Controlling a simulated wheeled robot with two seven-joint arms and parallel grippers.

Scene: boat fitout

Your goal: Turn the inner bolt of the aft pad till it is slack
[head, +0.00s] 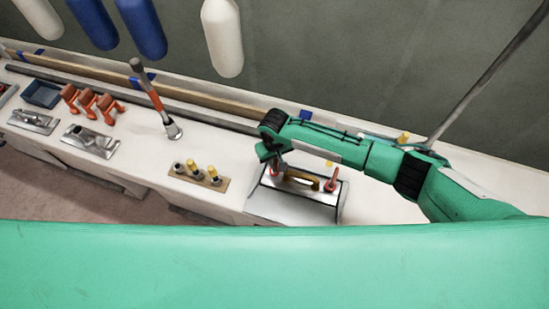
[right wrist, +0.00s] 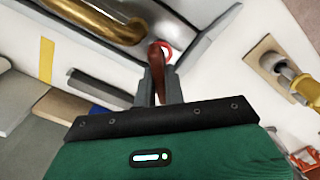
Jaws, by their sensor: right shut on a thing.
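A silver pad with dark edges (head: 290,211) sits on the white deck, with a curved brass fitting (head: 302,181) on top; the brass also shows in the right wrist view (right wrist: 98,20). A red-handled bolt (head: 332,181) stands upright at its right side. A second, reddish-brown bolt handle (right wrist: 156,70) with a bright red ring at its top is at the pad's edge. My right gripper (head: 275,165) is over the pad's left side. In the right wrist view its fingers (right wrist: 160,90) are shut on that handle. My left gripper is not in view.
A wooden block (head: 193,183) with several yellow-topped posts stands left of the pad. Further left are an orange-and-grey lever (head: 150,90), metal plates with fittings (head: 90,141), orange parts (head: 86,97) and a blue tray (head: 42,94). White and blue fenders hang above.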

